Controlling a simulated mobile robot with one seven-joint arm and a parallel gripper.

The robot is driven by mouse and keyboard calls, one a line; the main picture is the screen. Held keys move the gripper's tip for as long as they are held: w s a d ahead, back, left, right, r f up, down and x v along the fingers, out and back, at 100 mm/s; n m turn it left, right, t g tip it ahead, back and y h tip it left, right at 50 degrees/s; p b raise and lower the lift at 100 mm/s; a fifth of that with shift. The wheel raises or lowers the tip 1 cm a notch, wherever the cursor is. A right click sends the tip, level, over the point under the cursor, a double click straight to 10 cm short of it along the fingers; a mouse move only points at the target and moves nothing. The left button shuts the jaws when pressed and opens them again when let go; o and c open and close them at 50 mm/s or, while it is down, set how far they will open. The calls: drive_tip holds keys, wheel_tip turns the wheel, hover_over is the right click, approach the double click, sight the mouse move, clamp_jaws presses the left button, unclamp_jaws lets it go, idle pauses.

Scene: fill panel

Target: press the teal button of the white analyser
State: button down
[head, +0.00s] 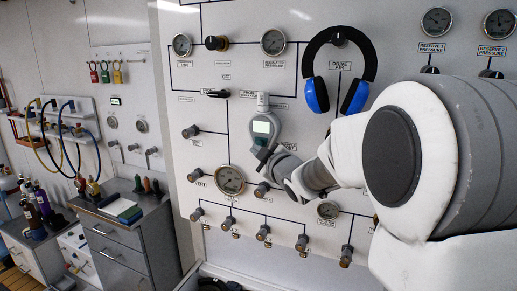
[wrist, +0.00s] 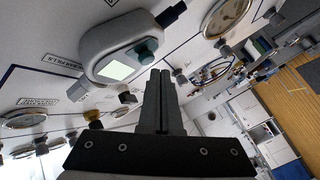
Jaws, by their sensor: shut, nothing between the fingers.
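The white analyser (head: 263,115) hangs on the white panel in the head view, its pale green screen facing out. In the wrist view the analyser (wrist: 100,42) is at the upper left, tilted, with its lit screen toward me. Its teal button (wrist: 147,47) is a round knob below the screen, at the analyser's narrow end. My gripper (wrist: 159,72) is shut and empty, its fingertips just beside the button in the wrist view. I cannot tell if they touch it. In the head view my gripper (head: 262,156) is at the analyser's lower end and partly covers the button area.
A gauge (head: 229,180) and several valve knobs sit on the panel close below and around my gripper. Blue and black ear defenders (head: 339,70) hang to the right of the analyser, above my arm. Drawers (head: 125,240) stand at the left.

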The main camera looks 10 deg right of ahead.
drive_tip(key=s+a+b, duration=0.3)
drive_tip(key=s, duration=0.2)
drive_tip(key=shift+a+b, duration=0.25)
drive_tip(key=shift+b, duration=0.05)
idle(0.4)
drive_tip(key=s+f+m+g+h, duration=0.1)
drive_tip(key=s+f+m+g, duration=0.2)
drive_tip(key=s, duration=0.7)
drive_tip(key=s+f+m+g+h, duration=0.1)
drive_tip(key=s+f+m+g, duration=0.3)
drive_tip(key=s, duration=0.7)
drive_tip(key=s+f+m+g+h, duration=0.1)
drive_tip(key=s+f+m+g, duration=0.3)
drive_tip(key=s, duration=0.7)
wheel_tip(320, 180, down, 2)
drive_tip(key=shift+s+d+f+m, duration=0.2)
drive_tip(key=shift+d+f+m, duration=0.05)
drive_tip(key=shift+d+m, duration=0.15)
